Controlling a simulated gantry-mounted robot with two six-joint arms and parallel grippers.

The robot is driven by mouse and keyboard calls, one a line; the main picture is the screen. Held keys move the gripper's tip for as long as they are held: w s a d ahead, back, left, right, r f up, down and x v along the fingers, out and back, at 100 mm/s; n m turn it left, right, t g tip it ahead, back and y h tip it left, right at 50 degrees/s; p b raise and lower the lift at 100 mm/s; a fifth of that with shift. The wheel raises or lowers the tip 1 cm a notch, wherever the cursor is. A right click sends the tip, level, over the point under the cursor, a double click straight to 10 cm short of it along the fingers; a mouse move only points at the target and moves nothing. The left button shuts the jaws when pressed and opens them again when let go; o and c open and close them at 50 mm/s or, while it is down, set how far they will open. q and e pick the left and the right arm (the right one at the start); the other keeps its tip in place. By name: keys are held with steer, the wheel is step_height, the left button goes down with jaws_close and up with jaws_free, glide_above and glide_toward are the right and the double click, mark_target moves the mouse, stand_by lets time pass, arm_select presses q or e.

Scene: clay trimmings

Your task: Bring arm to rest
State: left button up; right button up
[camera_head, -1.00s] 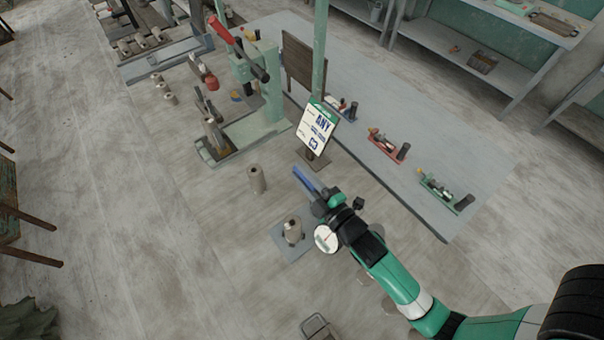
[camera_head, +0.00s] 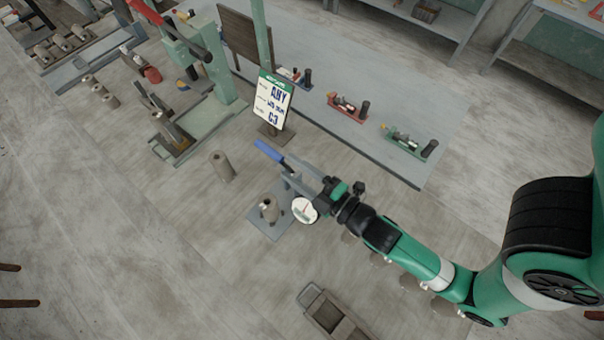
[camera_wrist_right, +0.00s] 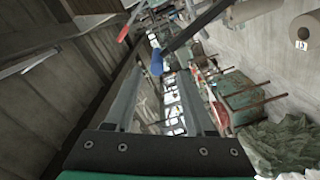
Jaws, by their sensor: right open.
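My right gripper (camera_head: 288,172) comes in from the lower right in the head view. Its two grey fingers are spread and nothing is gripped. Its fingers also show apart in the right wrist view (camera_wrist_right: 158,90). A blue handle (camera_head: 268,150) on a dark rod lies just past the fingertips. It shows beyond and between the fingers in the wrist view (camera_wrist_right: 157,62). A white dial (camera_head: 304,210) sits below the gripper, beside a tan cylinder (camera_head: 269,210) on a grey plate (camera_head: 262,229). My left gripper is not in view.
A sign on a stand (camera_head: 272,103) stands behind the gripper. A green press (camera_head: 213,120) is to the left, and another tan cylinder (camera_head: 222,166) stands apart. A crate (camera_head: 325,312) lies at the lower edge. Several small fixtures sit on the grey bench (camera_head: 310,75).

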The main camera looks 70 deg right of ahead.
steer(key=v, duration=0.2)
steer(key=shift+s+a+b, duration=0.15)
steer(key=shift+s+b, duration=0.25)
